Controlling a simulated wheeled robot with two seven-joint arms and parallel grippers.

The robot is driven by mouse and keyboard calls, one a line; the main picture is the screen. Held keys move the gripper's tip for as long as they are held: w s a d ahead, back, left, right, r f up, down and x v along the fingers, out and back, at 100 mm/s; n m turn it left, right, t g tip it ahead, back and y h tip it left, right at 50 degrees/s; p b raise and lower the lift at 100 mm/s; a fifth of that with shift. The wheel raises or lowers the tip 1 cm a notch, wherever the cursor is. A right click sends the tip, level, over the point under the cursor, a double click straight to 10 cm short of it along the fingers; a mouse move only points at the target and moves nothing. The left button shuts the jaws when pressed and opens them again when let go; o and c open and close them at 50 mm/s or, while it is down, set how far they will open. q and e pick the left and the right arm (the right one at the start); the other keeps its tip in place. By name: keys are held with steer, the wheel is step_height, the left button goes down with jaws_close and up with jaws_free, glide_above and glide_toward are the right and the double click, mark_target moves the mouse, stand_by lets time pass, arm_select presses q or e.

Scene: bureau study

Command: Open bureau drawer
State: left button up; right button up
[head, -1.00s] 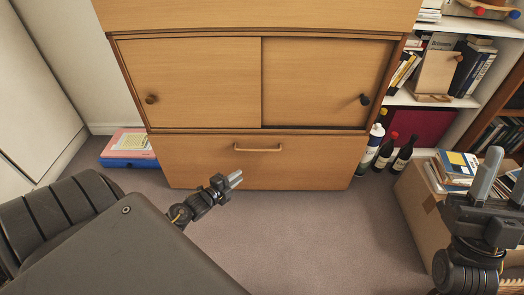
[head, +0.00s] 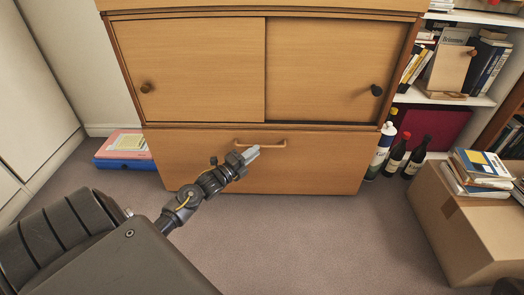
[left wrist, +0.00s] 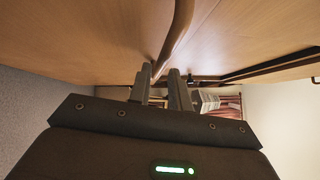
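The wooden bureau drawer (head: 310,172) is the wide bottom front of the bureau, and it looks shut. Its curved wooden handle (head: 268,144) runs across the upper middle. The handle also shows large in the left wrist view (left wrist: 177,36), running down toward the fingertips. My right gripper is out of view.
Two sliding doors with dark knobs (head: 376,90) are above the drawer. Bottles (head: 396,155) stand right of the bureau, near a cardboard box (head: 462,225) with books on it. A blue box file (head: 125,163) lies at left. The carpet in front is clear.

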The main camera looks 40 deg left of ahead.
mark_target(262, 146)
arm_select(q)
steer(key=shift+w+d+r+b, duration=0.2)
steer(key=shift+w+b, duration=0.15)
steer(key=shift+w, duration=0.8)
steer(key=shift+w+d+r+b, duration=0.15)
steer(key=shift+w+b, duration=0.2)
steer(key=shift+w, duration=0.75)
jaws_close()
steer(key=shift+f, duration=0.1)
